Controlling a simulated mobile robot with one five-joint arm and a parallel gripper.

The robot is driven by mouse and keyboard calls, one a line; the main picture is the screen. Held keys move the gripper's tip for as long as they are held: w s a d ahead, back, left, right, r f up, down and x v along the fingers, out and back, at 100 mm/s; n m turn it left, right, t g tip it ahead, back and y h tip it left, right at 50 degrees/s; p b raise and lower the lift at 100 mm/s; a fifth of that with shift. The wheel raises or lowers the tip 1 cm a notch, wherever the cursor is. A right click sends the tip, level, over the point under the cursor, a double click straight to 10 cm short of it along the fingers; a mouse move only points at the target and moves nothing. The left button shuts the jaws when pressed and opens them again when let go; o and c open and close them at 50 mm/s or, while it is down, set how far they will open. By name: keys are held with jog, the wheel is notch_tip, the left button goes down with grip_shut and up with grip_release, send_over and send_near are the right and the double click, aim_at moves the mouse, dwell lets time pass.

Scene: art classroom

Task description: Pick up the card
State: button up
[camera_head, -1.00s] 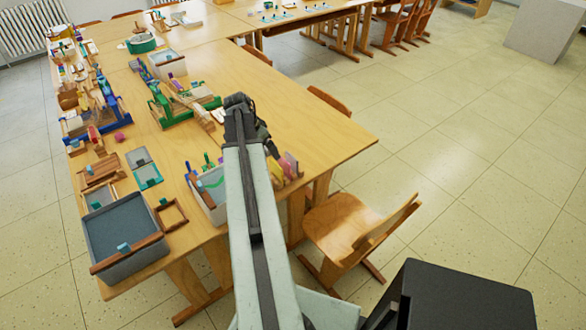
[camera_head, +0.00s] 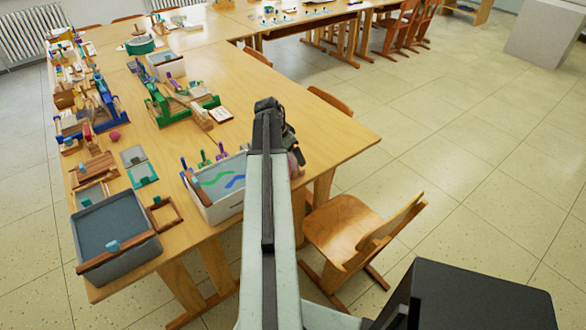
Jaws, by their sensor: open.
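A small pale card-like piece (camera_head: 221,115) lies flat on the wooden table, just right of the green-framed loom. I cannot tell for sure that it is the card. My gripper (camera_head: 268,104) is at the far end of my raised arm, over the right part of the table, to the right of the pale piece and apart from it. Its jaws are open, though the fingertips are small and dark and partly hidden by my arm. I see nothing held in them.
The table (camera_head: 310,125) is bare right of my gripper. A grey bin with green and blue squiggles (camera_head: 222,204) stands left of my arm. A larger grey tub (camera_head: 108,222) is at the near left corner. The green loom (camera_head: 160,112) stands behind. A wooden chair (camera_head: 345,228) is at right.

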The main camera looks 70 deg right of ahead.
jog(key=shift+s+d+f, duration=0.1)
jog(key=shift+d+f, duration=0.1)
jog(key=shift+f, duration=0.45)
jog(key=shift+r, duration=0.2)
jog(key=c, duration=1.2)
jog(key=shift+r, duration=0.1)
notch_tip(320, 180, up, 10)
jog(key=p, duration=1)
